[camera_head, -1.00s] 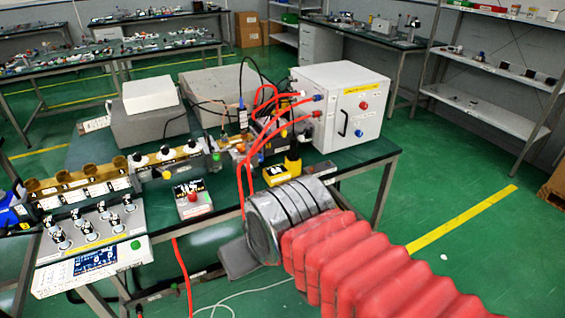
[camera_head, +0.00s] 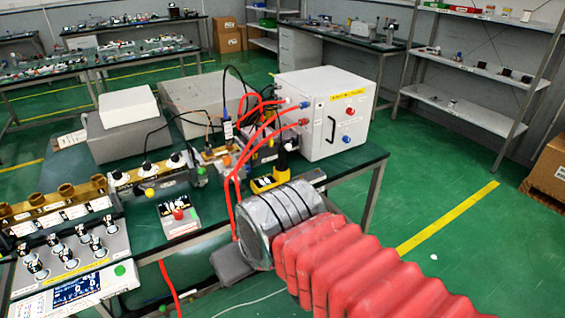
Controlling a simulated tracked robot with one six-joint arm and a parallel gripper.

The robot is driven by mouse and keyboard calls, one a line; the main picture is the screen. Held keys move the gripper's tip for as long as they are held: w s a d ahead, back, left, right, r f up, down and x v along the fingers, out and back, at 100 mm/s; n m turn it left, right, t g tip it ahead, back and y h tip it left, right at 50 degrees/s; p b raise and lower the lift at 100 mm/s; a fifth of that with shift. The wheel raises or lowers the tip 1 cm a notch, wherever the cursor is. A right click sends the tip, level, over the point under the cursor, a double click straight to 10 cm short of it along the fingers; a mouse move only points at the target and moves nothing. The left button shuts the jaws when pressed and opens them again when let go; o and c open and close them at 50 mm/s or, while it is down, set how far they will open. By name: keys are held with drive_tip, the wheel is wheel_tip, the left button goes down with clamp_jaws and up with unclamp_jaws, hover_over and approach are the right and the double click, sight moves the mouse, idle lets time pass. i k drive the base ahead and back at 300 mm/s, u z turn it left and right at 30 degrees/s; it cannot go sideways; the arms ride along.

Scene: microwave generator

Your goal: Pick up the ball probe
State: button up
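I cannot single out the ball probe for certain. A small yellow ball (camera_head: 150,191) shows at the front of the bench, on the near side of a white-knobbed unit. A yellow block (camera_head: 266,184) with an upright black handle (camera_head: 281,156) stands farther right, partly hidden by my arm. My arm, in red bellows with a grey banded end, reaches in from the lower right. A dark grey part at its end (camera_head: 231,265), probably my gripper, hangs in front of the bench edge. Its fingers cannot be made out, and no held object shows.
A white cabinet (camera_head: 312,120) with red cables stands at the bench's right. A red-button box (camera_head: 179,216) sits near the front edge. A control panel (camera_head: 75,270) is at lower left. Shelves (camera_head: 465,115) and a carton (camera_head: 550,170) stand right, with open green floor between.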

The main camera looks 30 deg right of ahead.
sight(281, 166)
drive_tip(key=u, duration=0.1)
drive_tip(key=i, duration=0.9)
drive_tip(key=u, duration=0.25)
